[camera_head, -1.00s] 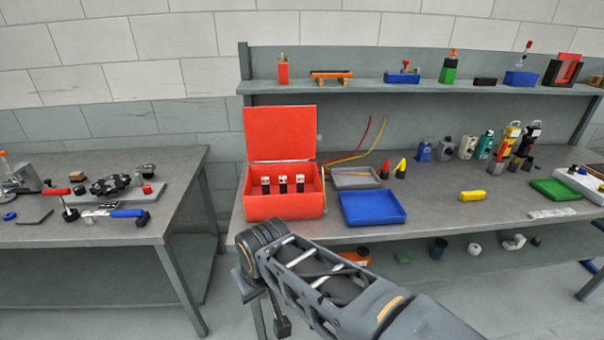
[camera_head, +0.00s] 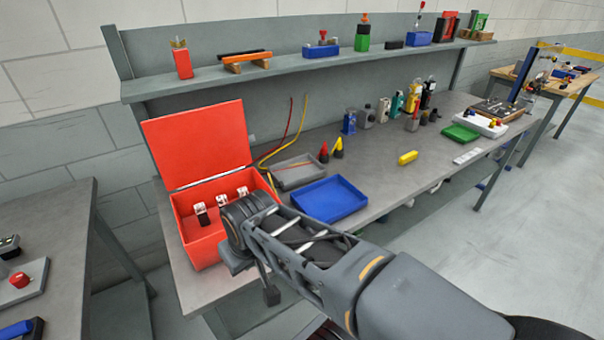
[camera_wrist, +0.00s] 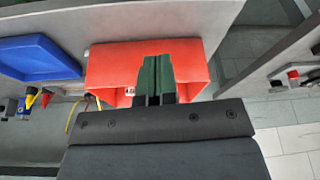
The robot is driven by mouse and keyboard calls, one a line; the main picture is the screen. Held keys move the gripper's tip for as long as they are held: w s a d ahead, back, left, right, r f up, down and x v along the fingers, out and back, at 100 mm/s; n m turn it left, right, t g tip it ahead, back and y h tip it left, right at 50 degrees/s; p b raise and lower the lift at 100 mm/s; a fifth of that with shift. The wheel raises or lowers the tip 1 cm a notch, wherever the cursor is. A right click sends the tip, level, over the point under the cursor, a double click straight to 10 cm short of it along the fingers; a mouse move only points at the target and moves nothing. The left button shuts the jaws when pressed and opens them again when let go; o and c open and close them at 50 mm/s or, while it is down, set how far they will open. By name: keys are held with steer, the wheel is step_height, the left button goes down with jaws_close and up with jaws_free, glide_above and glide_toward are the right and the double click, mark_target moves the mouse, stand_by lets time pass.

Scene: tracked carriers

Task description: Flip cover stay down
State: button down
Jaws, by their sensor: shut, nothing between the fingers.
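The cover is a red lid (camera_head: 197,143) hinged at the back of a red box (camera_head: 207,250). It stands open, leaning back. Several white-topped dark parts (camera_head: 222,198) stand inside the box. My arm partly covers the box's right side in the head view. In the wrist view, the box (camera_wrist: 105,62) is upside down, with its front wall towards the top. My gripper (camera_wrist: 157,62) has dark green fingers, shut and empty, appearing over the box. I cannot tell their height above it. The lid is hidden behind my wrist there.
A blue tray (camera_head: 330,215) and a grey tray (camera_head: 298,183) lie right of the box. Red and yellow cables (camera_head: 285,145) rise behind it. A shelf (camera_head: 290,68) with small items runs above the bench. Another table (camera_head: 65,230) stands at the left.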

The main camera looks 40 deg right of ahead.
steer(key=shift+w+d, duration=0.25)
steer(key=shift+w, duration=0.1)
steer(key=w+d+r+m+t, duration=0.2)
steer(key=d+m, duration=0.6)
steer(key=d, duration=0.4)
steer(key=w+d+r+m+t+b, duration=0.1)
steer(key=w+d+r+m+t, duration=0.1)
steer(key=w+d+m, duration=0.3)
steer(key=d+r+m, duration=0.1)
steer(key=d+m, duration=0.3)
steer(key=d, duration=0.3)
steer(key=shift+w+d+r+m, duration=0.15)
steer(key=shift+w+r+m, duration=0.1)
steer(key=shift+r+m, duration=0.05)
steer(key=shift+f, duration=0.1)
glide_toward(283, 185)
steer(key=shift+x, duration=3.65)
